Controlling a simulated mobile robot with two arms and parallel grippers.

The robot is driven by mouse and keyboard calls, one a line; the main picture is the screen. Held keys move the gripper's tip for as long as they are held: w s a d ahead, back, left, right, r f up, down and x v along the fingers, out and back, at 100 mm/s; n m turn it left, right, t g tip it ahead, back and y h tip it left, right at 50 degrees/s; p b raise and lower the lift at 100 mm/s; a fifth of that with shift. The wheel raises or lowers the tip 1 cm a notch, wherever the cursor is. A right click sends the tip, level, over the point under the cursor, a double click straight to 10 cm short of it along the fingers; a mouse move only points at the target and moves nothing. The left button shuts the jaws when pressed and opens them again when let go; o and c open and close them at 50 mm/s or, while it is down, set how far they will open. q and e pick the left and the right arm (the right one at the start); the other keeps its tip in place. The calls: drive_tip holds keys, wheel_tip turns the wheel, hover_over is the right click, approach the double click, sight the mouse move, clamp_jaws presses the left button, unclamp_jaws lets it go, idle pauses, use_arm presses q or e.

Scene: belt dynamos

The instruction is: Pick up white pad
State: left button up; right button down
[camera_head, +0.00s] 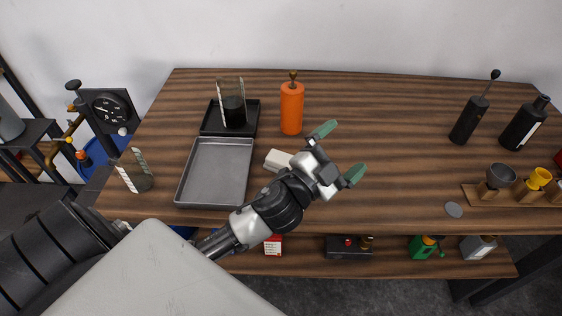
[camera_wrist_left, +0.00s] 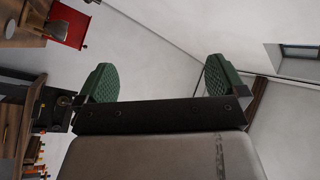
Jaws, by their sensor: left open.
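A white pad (camera_head: 278,160) lies on the wooden table, just right of the grey tray. It is partly hidden behind my left arm. My left gripper (camera_head: 339,153) is above the table, to the right of the pad, with its green-tipped fingers spread wide and nothing between them. In the left wrist view the open gripper (camera_wrist_left: 160,82) points at a pale wall, and the pad is not in that view. My right gripper is in neither view.
A grey tray (camera_head: 217,171) is left of the pad. An orange bottle (camera_head: 291,107) and a black scale-like stand (camera_head: 212,119) are behind. Black bottles (camera_head: 522,126) and a wooden cup rack (camera_head: 510,196) are at the right. The table's middle right is clear.

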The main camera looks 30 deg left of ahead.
use_arm(q)
drive_tip(key=d+r+m+g+h, duration=0.3)
drive_tip(key=d+m+g+h, duration=0.15)
drive_tip(key=m+h, duration=0.6)
drive_tip(key=m+g+y, duration=1.2)
drive_tip(key=g+y, duration=0.4)
hover_over(281, 157)
drive_tip(key=shift+t, duration=0.25)
drive_tip(key=f, duration=0.9)
drive_tip(key=shift+s+f, duration=0.1)
drive_tip(key=shift+s, duration=0.15)
wheel_tip(281, 157, down, 5)
drive_tip(key=shift+r+p, duration=0.2)
drive_tip(key=shift+p, duration=0.25)
drive_tip(key=shift+w+f+p, duration=0.15)
drive_tip(key=shift+f+p, duration=0.3)
drive_tip(key=shift+f, duration=1.05)
drive_tip(key=shift+w+f+p, duration=0.1)
drive_tip(key=shift+f+p, duration=0.35)
drive_tip(key=shift+f, duration=1)
drive_tip(key=c, duration=0.7)
drive_tip(key=shift+c, duration=0.2)
